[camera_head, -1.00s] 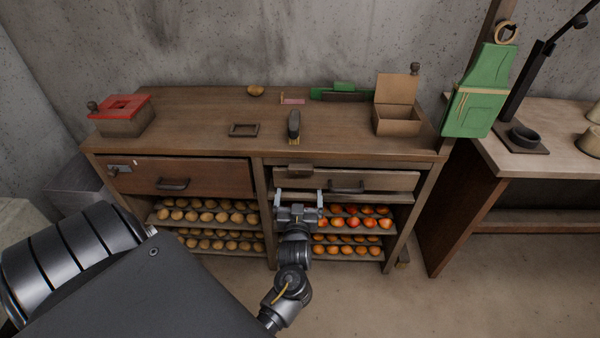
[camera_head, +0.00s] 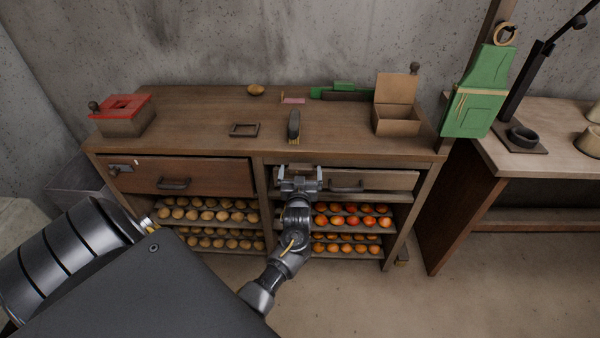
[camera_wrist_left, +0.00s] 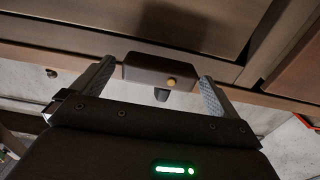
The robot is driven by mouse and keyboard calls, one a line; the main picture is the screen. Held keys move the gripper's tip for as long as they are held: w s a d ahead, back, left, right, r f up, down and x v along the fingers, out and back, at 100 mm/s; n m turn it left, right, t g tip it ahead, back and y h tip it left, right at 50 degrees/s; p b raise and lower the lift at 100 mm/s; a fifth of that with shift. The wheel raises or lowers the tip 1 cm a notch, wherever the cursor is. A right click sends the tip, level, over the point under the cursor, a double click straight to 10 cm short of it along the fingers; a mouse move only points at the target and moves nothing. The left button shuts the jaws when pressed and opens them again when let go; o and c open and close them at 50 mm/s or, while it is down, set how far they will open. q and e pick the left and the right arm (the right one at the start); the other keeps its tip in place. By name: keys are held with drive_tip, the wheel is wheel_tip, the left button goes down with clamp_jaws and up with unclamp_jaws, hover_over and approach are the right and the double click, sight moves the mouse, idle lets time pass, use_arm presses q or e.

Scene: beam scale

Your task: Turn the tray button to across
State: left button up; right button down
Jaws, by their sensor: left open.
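The tray button, a small dark brown block with a round brass-coloured screw head (camera_wrist_left: 150,70), shows in the left wrist view between my two fingers, on the edge below a drawer front. A short dark tab hangs below it. My left gripper (camera_head: 300,173) is open, with one finger on each side of the block; I cannot tell whether they touch it. In the head view the gripper mostly covers the block, at the upper left of the right-hand drawer (camera_head: 385,181). My right gripper is not in view.
The drawer's dark handle (camera_head: 347,187) is just right of my gripper. Shelves of orange fruit (camera_head: 352,222) lie below, close to my arm. The left drawer (camera_head: 215,177) is beside it. A brush (camera_head: 294,125) and an open box (camera_head: 398,122) stand on the cabinet top.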

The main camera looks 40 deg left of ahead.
use_arm(q)
drive_tip(key=c, duration=1)
drive_tip(key=m+p, duration=0.2)
drive_tip(key=m, duration=0.1)
drive_tip(key=m+p, duration=0.2)
drive_tip(key=m, duration=0.1)
drive_tip(key=m+p, duration=0.1)
drive_tip(key=m, duration=0.1)
drive_tip(key=shift+f, duration=0.35)
drive_tip(key=m+p, duration=0.1)
drive_tip(key=m, duration=0.1)
drive_tip(key=m+p, duration=0.1)
drive_tip(key=m, duration=0.1)
drive_tip(key=m+p, duration=0.1)
drive_tip(key=m, duration=0.1)
drive_tip(key=shift+s+a+f+m, duration=0.2)
drive_tip(key=shift+a+f+m, duration=0.1)
drive_tip(key=shift+s+a+f+m+p, duration=0.1)
drive_tip(key=shift+m+p, duration=0.15)
drive_tip(key=shift+m, duration=0.55)
drive_tip(key=shift+f+m+p, duration=0.1)
drive_tip(key=shift+m+p, duration=0.15)
drive_tip(key=shift+m, duration=0.55)
